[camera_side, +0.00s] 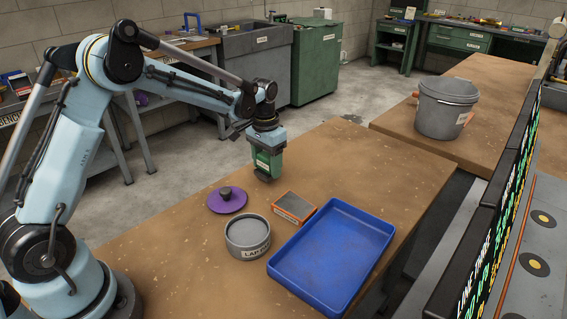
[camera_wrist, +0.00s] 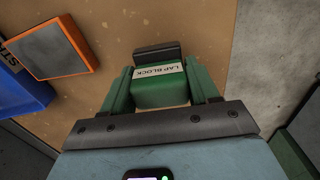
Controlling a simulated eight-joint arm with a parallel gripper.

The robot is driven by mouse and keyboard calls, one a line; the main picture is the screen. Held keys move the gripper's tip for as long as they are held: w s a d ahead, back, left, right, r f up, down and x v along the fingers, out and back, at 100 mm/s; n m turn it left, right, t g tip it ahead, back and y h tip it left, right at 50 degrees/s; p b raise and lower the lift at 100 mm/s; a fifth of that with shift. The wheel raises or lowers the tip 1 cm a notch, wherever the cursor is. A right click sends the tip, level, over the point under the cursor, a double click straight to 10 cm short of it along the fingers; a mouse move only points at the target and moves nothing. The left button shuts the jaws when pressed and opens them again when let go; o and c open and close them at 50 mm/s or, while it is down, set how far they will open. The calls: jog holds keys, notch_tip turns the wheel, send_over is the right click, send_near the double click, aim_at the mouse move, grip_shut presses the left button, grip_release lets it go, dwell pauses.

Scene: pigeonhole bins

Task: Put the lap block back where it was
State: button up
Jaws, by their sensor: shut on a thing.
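The lap block (camera_wrist: 161,88) is green with a white label reading LAP BLOCK and a dark grey end piece. My gripper (camera_side: 266,166) is shut on it, with the green fingers on either side. In the side view the gripper points down over the far-left part of the brown bench (camera_side: 390,165), with the block between its fingers. The block seems to be just above the bench; the exact gap is hard to tell. A round grey tin (camera_side: 247,238) with a label starting LAP stands open-topped nearer the camera. A purple lid (camera_side: 227,201) with a dark knob lies beside it.
An orange-edged block with a grey top (camera_side: 294,207) lies between the tin and a blue tray (camera_side: 333,255), which looks empty. A grey bucket (camera_side: 446,108) stands on the farther bench. The bench right of my gripper is clear. The bench's far edge is close behind the gripper.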

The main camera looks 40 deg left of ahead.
jog(key=shift+f, duration=0.4)
jog(key=shift+f, duration=0.5)
dwell(0.4)
jog(key=o, duration=1.1)
jog(key=o, duration=0.6)
jog(key=shift+r, duration=0.15)
jog(key=shift+r, duration=3.9)
jog(key=shift+s+r, duration=0.1)
